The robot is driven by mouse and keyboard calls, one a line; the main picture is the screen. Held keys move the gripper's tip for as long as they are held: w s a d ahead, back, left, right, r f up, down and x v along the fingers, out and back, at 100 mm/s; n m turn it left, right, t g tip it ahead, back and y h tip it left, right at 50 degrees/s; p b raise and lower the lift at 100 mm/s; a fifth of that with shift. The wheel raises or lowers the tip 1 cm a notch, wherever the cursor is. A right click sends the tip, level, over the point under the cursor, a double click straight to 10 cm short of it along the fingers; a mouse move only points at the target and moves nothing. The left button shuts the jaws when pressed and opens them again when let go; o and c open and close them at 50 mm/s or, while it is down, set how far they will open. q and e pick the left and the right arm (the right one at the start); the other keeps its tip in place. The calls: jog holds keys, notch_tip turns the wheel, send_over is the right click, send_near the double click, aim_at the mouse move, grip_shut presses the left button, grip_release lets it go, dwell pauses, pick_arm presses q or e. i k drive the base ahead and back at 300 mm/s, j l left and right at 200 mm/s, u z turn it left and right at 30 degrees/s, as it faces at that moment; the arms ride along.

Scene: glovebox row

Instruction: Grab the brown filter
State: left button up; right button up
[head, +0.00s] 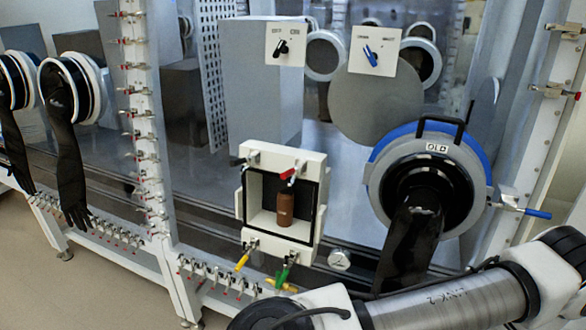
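The brown filter (285,208) is a small upright cylinder. It sits inside a white square box frame (308,225) with an open front, mounted low on the glovebox wall. A red-handled clamp (288,173) is at the top of the opening, just above the filter. My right arm comes in from the lower right, below and in front of the box; its gripper is not visible. My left gripper is not visible either.
A glove port with a blue ring (477,150) and a hanging black glove (405,250) is right of the box. Yellow (243,260) and green (284,268) valve handles stick out below the box. More black gloves (70,175) hang at the left.

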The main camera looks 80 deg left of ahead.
aim_at(284, 201)
jog(key=u, duration=0.45)
jog(key=i+l+u, duration=0.1)
jog(key=u, duration=0.85)
jog(key=l+u, duration=0.15)
jog(key=u, duration=0.3)
jog(key=l+u, duration=0.15)
jog(key=u, duration=0.3)
jog(key=i+l+u, duration=0.1)
jog(key=u, duration=0.35)
